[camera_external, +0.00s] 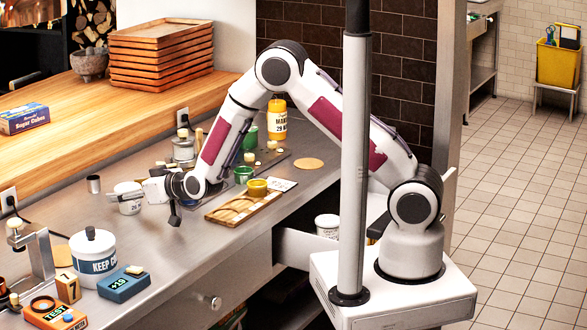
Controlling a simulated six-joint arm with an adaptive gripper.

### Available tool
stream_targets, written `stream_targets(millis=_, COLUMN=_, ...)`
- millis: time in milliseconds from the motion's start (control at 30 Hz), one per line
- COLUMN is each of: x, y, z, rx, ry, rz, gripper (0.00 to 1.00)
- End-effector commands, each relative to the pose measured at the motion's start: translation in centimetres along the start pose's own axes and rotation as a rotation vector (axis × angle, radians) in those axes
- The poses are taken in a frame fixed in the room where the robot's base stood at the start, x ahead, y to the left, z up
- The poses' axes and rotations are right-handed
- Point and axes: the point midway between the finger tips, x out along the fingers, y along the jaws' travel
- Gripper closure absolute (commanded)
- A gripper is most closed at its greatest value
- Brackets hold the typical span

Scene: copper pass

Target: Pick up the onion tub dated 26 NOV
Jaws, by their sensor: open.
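A white tub (128,203) with a pale lid stands on the steel counter at left centre. Its label seems to read 26, with the rest too small to make out. My gripper (157,201) is just right of this tub, turned toward it, with its jaws open. I cannot tell whether the jaws reach around the tub or touch it. Another white tub (327,226) with a dark-lettered label sits in the open drawer below the counter, right of centre. Its date is not readable.
A wooden holder (226,212), a yellow cup (257,187) and a green cup (243,175) are right of my gripper. A yellow bottle (277,120) stands behind. A white-and-blue pot (93,255) and blue box (124,284) stand front left. Bare steel lies between.

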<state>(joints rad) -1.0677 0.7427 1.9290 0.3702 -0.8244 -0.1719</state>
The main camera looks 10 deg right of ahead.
Motion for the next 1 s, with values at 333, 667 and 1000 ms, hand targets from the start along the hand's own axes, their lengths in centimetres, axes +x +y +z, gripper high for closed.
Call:
stream_targets(millis=333, x=-0.03, y=-0.02, z=0.00, rx=0.000, ry=0.000, rz=0.000, gripper=0.48)
stream_targets(millis=667, x=-0.02, y=-0.02, z=-0.06, rx=0.000, ry=0.001, rz=0.000, gripper=0.76)
stream_targets(millis=1000, x=-0.27, y=-0.03, z=-0.94, rx=0.001, ry=0.002, rz=0.000, gripper=0.76)
